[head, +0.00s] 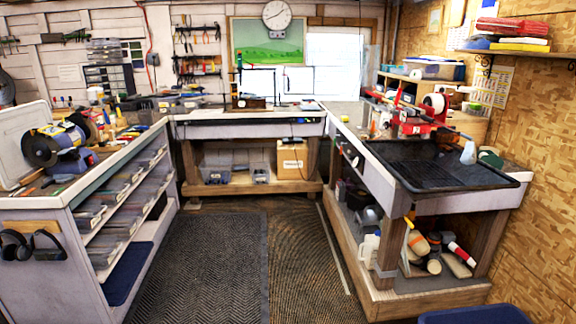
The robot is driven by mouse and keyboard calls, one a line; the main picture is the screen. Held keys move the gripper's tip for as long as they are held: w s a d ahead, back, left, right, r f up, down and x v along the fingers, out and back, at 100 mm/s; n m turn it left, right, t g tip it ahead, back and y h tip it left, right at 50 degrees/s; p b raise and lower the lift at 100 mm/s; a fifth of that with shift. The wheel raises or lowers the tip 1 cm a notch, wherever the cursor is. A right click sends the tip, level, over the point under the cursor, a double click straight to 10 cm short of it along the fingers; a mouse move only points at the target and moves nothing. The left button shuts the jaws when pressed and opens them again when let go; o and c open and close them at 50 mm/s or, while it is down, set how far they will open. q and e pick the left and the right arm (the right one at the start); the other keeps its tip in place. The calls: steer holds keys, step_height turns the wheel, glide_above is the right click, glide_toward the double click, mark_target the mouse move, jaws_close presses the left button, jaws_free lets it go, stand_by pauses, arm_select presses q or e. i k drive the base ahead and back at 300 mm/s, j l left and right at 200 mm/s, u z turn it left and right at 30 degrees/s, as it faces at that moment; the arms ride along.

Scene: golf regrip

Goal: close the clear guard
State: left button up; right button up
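A pale, see-through upright panel (369,68) shows at the back right, in front of the bright window's right edge. It may be the clear guard, but at this distance I cannot tell for sure. It seems to stand upright near the far end of the right bench (360,143). A red machine (412,122) with a white roll sits on that bench, nearer than the panel. Neither of my grippers is in the head view.
A bench grinder (57,147) sits on the left bench. A back bench (250,128) closes the far side. The matted floor (205,265) between them is clear.

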mark_target(365, 49)
steer(key=i, duration=4.25)
steer(key=i+z, duration=0.35)
steer(key=i, duration=0.25)
steer(key=i+j+z, duration=0.25)
steer(key=i+z, duration=0.15)
steer(key=i, duration=0.15)
steer(key=i+j+z, duration=0.1)
steer(key=i+z, duration=0.15)
steer(key=z, duration=0.15)
steer(key=i+j+z, duration=0.15)
steer(key=z, duration=0.2)
steer(key=i+j+z, duration=0.2)
steer(key=z, duration=0.2)
steer(key=i+j+z, duration=0.25)
steer(key=z, duration=0.15)
steer(key=i+j+z, duration=0.2)
steer(key=z, duration=0.2)
steer(key=i+j+z, duration=0.1)
steer(key=j+z, duration=0.35)
steer(key=i+j+z, duration=0.1)
steer(key=j+z, duration=0.3)
